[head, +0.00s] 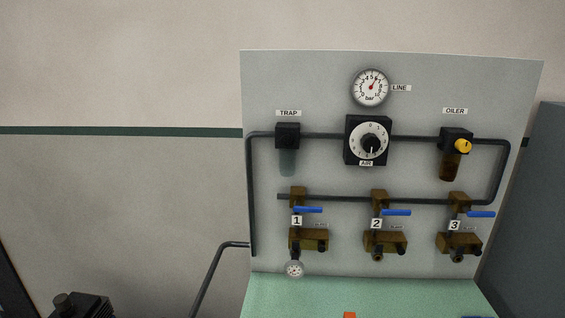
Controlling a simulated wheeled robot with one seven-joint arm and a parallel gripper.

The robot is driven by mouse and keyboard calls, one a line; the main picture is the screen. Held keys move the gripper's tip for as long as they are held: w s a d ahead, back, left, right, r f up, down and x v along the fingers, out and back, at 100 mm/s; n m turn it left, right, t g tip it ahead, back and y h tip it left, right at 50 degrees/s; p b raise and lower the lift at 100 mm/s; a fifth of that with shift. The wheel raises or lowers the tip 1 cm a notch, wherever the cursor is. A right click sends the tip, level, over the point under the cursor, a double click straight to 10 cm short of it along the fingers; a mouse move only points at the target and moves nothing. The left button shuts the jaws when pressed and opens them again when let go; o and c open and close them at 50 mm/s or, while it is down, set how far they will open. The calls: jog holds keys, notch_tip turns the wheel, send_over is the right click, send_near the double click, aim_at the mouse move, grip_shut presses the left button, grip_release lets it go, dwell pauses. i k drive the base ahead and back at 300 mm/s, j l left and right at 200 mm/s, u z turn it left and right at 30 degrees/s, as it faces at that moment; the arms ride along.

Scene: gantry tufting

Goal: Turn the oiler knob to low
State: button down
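The oiler knob (463,146) is a small yellow disc with a dark mark. It sits on the right front of the black oiler head (449,134), at the upper right of the grey panel. The mark is too small to tell which setting it points to. An amber bowl (450,166) hangs below the head, and the OILER label (455,111) is above it. My gripper is not in view.
The panel (330,85) also carries a line gauge (370,88), an air dial (369,140), a trap (288,137) and three blue-handled valves. A green bench (300,290) lies below. A dark cabinet (535,210) stands at the right.

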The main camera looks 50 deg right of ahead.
aim_at(461, 145)
jog(key=z, duration=2.15)
jog(key=l, duration=0.25)
jog(key=k, duration=0.05)
